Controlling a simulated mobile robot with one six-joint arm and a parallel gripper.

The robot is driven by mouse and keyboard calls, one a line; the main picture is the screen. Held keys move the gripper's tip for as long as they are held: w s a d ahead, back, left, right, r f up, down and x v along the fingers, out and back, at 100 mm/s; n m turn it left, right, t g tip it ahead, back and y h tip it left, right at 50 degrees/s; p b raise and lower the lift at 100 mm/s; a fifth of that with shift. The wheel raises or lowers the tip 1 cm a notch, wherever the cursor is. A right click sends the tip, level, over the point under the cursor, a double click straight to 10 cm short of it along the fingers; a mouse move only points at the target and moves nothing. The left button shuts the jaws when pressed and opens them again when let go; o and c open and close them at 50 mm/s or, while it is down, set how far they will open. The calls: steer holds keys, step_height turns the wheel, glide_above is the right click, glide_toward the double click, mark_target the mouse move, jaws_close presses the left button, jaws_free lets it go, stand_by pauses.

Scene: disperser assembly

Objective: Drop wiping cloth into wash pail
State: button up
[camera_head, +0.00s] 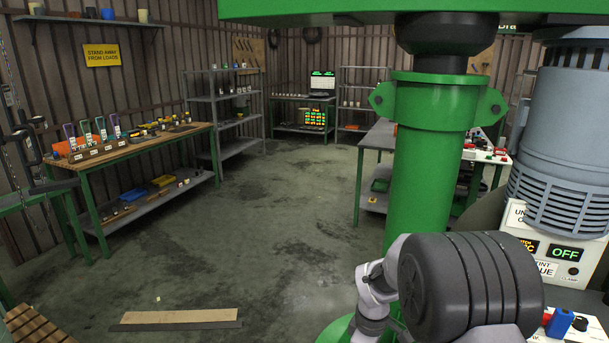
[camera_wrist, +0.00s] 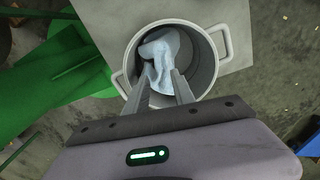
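In the wrist view, the light blue wiping cloth (camera_wrist: 160,50) is bunched up over the inside of the grey wash pail (camera_wrist: 214,52). The pail is round, with a handle on each side. My gripper (camera_wrist: 163,76) reaches over the pail's near rim, its fingers a little apart with cloth filling the gap between the tips. It looks shut on the cloth. How far the cloth is above the pail's floor cannot be told. In the head view neither pail nor cloth shows, and my gripper is out of sight.
The pail stands on a pale grey surface (camera_wrist: 235,14) beside a green structure (camera_wrist: 60,75). In the head view, a green column (camera_head: 425,170) stands close ahead. A workbench (camera_head: 150,145) with bottles lies left, a flat board (camera_head: 180,316) lies on the floor, and the middle floor is clear.

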steer(key=o, duration=0.6)
steer(key=shift+o, duration=0.4)
steer(key=o, duration=0.6)
step_height(320, 180, up, 6)
steer(key=p, duration=0.4)
steer(key=shift+f+p, duration=0.25)
steer(key=shift+p, duration=0.1)
